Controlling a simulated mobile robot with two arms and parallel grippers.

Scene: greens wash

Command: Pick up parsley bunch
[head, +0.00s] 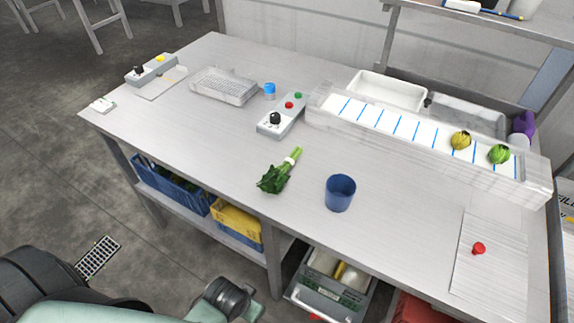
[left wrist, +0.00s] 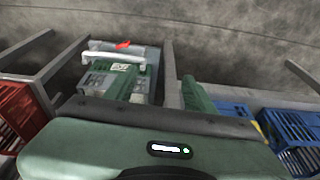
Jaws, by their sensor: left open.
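The parsley bunch (head: 273,179) lies on the steel table, dark green leaves toward the front and pale stems pointing back right, with a whitish band around the stems. It is not seen in the left wrist view. My left gripper (left wrist: 160,88) shows in the left wrist view with its green fingers apart and nothing visible between them. It faces the area under the table, away from the parsley. In the head view only parts of my own arm show at the bottom left. My right gripper is in neither view.
A blue cup (head: 340,193) stands just right of the parsley. A grey control box (head: 281,117) sits behind it. A white trough (head: 400,130) with a yellow and a green item runs along the back right. The table left of the parsley is clear.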

